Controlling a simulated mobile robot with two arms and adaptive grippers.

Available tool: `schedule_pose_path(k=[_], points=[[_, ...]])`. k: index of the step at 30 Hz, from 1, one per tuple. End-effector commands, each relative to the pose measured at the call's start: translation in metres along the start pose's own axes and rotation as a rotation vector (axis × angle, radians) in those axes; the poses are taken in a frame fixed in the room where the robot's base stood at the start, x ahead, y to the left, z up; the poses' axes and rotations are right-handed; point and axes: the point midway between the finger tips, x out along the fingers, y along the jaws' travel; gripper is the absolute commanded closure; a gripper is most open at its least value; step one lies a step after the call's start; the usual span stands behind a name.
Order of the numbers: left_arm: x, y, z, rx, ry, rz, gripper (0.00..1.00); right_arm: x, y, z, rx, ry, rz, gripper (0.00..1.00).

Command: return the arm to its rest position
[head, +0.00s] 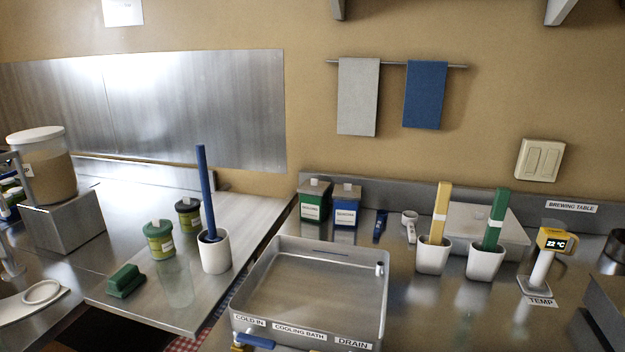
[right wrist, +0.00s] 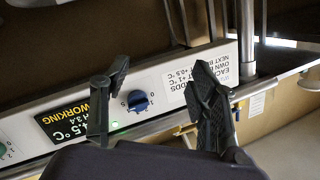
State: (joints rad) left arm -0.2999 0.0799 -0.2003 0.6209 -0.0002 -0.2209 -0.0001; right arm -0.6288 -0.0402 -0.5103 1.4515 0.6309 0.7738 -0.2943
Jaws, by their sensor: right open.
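My right gripper (right wrist: 160,78) shows only in the right wrist view. Its two black fingers are spread apart with nothing between them. Behind the fingers is a white control panel (right wrist: 160,84), seen upside down, with a blue knob (right wrist: 138,101) and a dark display (right wrist: 72,120) with yellow lettering. I cannot tell how far the fingers are from the panel; no contact is clear. Neither arm shows in the head view, and my left gripper is in no view.
In the head view, an empty-looking cooling bath (head: 237,305) sits at the front middle. White cups hold a blue paddle (head: 206,190), a yellow paddle (head: 440,212) and a green paddle (head: 496,218). A thermometer (head: 541,268) stands at right, a green block (head: 126,281) lies at left.

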Motion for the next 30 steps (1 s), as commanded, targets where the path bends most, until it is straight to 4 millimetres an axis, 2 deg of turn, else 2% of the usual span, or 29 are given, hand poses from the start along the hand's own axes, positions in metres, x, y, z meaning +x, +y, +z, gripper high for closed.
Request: schedule_pose_path(k=[1, 3, 5, 6, 8, 9, 12, 16, 18, 21, 24, 30], points=[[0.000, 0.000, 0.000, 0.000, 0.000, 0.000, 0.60, 0.002, 0.016, 0.035, -0.071, -0.103, -0.037, 0.45], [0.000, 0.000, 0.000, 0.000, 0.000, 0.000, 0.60, -0.001, 0.042, 0.082, -0.159, -0.259, -0.074, 0.45], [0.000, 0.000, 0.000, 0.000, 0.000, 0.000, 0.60, -0.008, 0.069, 0.118, -0.230, -0.393, -0.088, 0.45], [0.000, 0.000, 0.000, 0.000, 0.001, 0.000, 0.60, -0.015, 0.090, 0.140, -0.274, -0.483, -0.089, 0.45], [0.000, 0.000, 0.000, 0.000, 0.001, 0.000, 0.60, -0.028, 0.123, 0.169, -0.334, -0.615, -0.080, 0.45], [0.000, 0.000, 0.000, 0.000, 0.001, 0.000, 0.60, -0.039, 0.147, 0.185, -0.371, -0.702, -0.066, 0.45], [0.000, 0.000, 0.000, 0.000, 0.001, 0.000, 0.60, -0.070, 0.207, 0.216, -0.453, -0.914, -0.014, 0.45], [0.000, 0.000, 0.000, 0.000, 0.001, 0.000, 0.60, -0.113, 0.273, 0.234, -0.526, -1.142, 0.074, 0.45], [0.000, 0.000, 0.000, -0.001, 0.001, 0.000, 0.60, -0.132, 0.298, 0.236, -0.552, -1.231, 0.115, 0.45], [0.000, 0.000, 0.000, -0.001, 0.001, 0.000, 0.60, -0.151, 0.321, 0.236, -0.573, -1.316, 0.157, 0.45], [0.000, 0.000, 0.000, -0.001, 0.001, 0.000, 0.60, -0.160, 0.331, 0.236, -0.582, -1.355, 0.178, 0.45], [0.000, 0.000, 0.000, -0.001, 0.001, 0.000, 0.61, -0.162, 0.332, 0.236, -0.583, -1.361, 0.181, 0.46]])
